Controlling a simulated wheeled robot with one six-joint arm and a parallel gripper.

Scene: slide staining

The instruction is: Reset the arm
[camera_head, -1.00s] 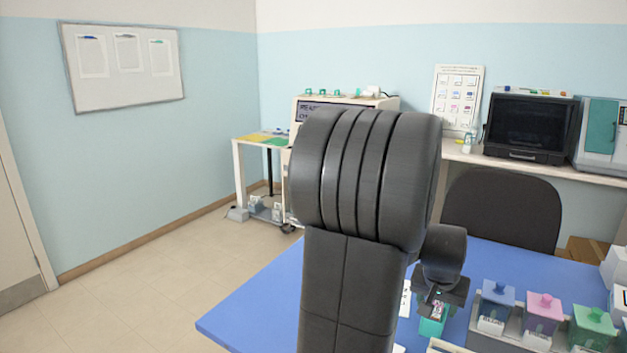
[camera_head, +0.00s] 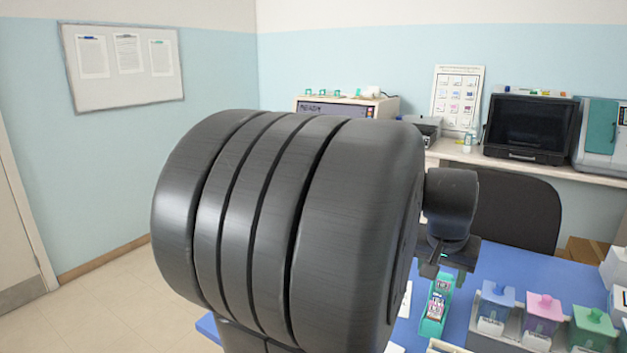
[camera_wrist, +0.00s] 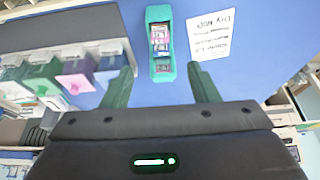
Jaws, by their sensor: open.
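My gripper (camera_head: 440,262) is above the blue table, behind and to the right of my large dark arm link in the head view. My arm link hides much of the table's left part.
Staining jars with blue (camera_head: 497,291), pink (camera_head: 543,304) and green (camera_head: 594,320) lids stand in a rack at the right. A printed card (camera_wrist: 211,39) lies beside the slide holder. A dark chair (camera_head: 518,205) stands behind the blue table (camera_head: 490,260).

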